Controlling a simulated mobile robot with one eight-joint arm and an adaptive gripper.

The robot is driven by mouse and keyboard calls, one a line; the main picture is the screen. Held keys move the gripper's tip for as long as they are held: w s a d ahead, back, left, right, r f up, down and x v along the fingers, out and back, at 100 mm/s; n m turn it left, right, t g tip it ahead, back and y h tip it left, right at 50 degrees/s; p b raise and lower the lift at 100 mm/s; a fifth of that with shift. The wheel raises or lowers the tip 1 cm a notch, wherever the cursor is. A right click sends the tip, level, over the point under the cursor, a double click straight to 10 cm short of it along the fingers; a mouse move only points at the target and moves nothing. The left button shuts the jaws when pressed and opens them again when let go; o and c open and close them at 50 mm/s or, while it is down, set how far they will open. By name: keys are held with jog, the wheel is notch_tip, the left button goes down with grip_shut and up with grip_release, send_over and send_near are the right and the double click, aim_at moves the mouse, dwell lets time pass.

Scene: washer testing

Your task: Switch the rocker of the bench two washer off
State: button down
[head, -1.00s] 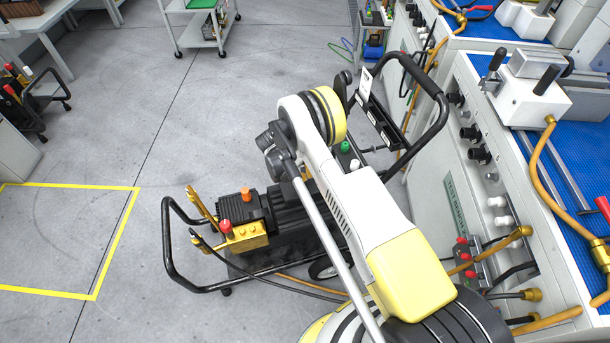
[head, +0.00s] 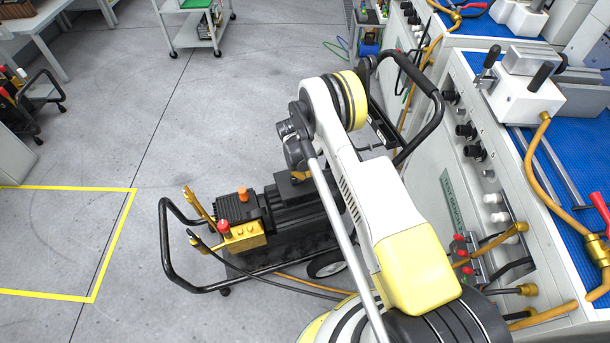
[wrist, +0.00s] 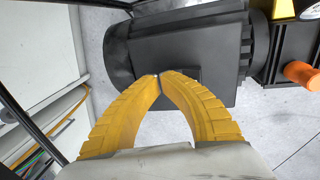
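The washer stands on the floor beside the test bench, with a black motor (head: 300,208), a brass pump (head: 245,237) and a black tube frame (head: 165,240). My arm covers its right part in the head view, and I cannot make out the rocker in either view. In the wrist view my gripper (wrist: 159,76) has its yellow fingers curved together, tips meeting or nearly so, with nothing seen between them. The tips appear in front of a raised black box on the motor (wrist: 225,45); I cannot tell whether they touch it.
A test bench (head: 452,150) with knobs, fittings and hoses runs along the right; its green label is partly readable. The washer's black handle (head: 435,110) rises close to my arm. Hoses lie below the washer. Open floor (head: 120,140) and a yellow-marked area (head: 70,298) are left.

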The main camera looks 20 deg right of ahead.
jog(key=shift+r, duration=0.25)
notch_tip(320, 180, up, 14)
jog(key=p, duration=0.5)
jog(key=shift+a, duration=0.35)
jog(key=shift+r, duration=0.1)
jog(key=s+r+t+y, duration=0.15)
jog(key=s+r, duration=0.25)
jog(key=r, duration=1)
jog(key=s+r+t+h, duration=0.15)
jog(key=s+r, duration=0.25)
jog(key=r, duration=1.1)
jog(key=s+r+t+y, duration=0.1)
jog(key=s+r, duration=0.3)
jog(key=s, duration=0.7)
jog(key=s+a+r+t+y, duration=0.1)
jog(key=s+r+t, duration=0.2)
jog(key=s, duration=0.8)
jog(key=shift+s+a+r, duration=0.2)
jog(key=shift+s+r, duration=0.05)
jog(key=shift+r, duration=0.2)
